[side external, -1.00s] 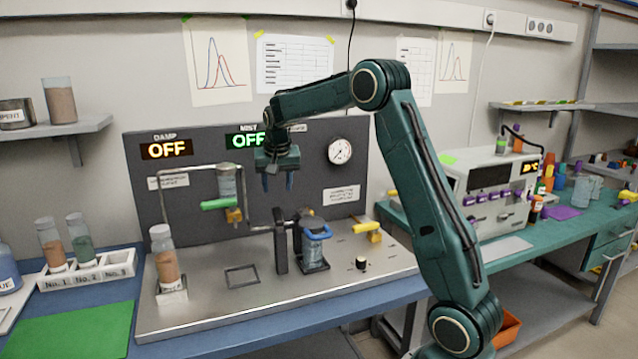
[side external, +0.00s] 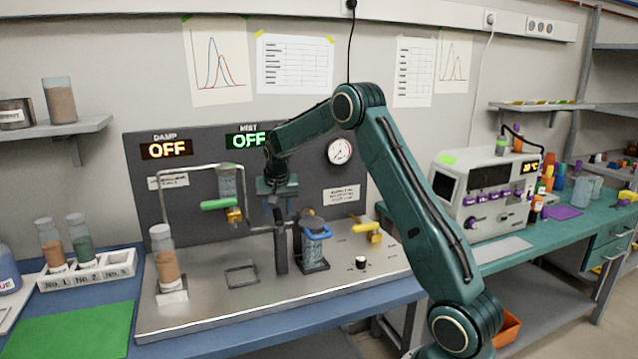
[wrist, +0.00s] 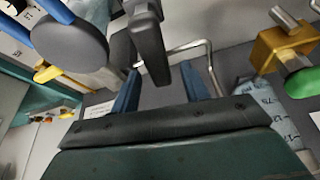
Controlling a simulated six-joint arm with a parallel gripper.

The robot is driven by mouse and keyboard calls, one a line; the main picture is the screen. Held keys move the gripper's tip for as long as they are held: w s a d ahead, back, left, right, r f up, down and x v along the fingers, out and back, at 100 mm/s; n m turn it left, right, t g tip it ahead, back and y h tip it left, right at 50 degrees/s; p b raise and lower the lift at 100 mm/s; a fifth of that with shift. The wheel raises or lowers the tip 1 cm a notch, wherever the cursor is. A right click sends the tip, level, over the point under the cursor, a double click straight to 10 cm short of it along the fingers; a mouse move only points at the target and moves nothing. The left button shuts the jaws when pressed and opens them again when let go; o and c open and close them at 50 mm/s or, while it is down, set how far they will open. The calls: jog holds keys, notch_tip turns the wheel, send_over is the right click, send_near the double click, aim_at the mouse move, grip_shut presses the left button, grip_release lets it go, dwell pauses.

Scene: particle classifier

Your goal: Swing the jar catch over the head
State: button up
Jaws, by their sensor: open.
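A clear jar (side external: 314,256) with dark contents stands in a holder on the metal plate. A blue loop handle (side external: 317,233), which looks like the jar catch, is at its upper part. A dark upright post (side external: 281,250) stands just left of the jar. My gripper (side external: 280,210) points down above the post, left of the blue handle. In the wrist view, the open blue fingers (wrist: 160,88) have a dark bar (wrist: 149,45) between or just beyond them. The blue handle (wrist: 52,10) and a grey round head (wrist: 70,41) lie at upper left. Contact is unclear.
A valve with a green handle (side external: 219,204) and yellow block hangs left of my gripper. A yellow handle (side external: 367,226) and black knob (side external: 361,262) are to the right. A filled vial (side external: 165,262) stands at the left of the metal plate (side external: 215,310), whose front is clear.

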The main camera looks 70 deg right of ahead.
grip_shut()
jog(key=shift+s+m, duration=0.15)
jog(key=shift+m, duration=0.25)
jog(key=shift+s+a+m+g+y, duration=0.1)
jog(key=shift+s+m+g, duration=0.95)
jog(key=shift+m, duration=1.55)
jog(key=shift+s+a+m+g+y, duration=0.1)
jog(key=shift+s+m+g, duration=0.9)
jog(key=shift+m, duration=1.6)
jog(key=shift+s+a+m+g+y, duration=0.1)
jog(key=shift+s+m+g, duration=0.9)
jog(key=shift+m, duration=1.6)
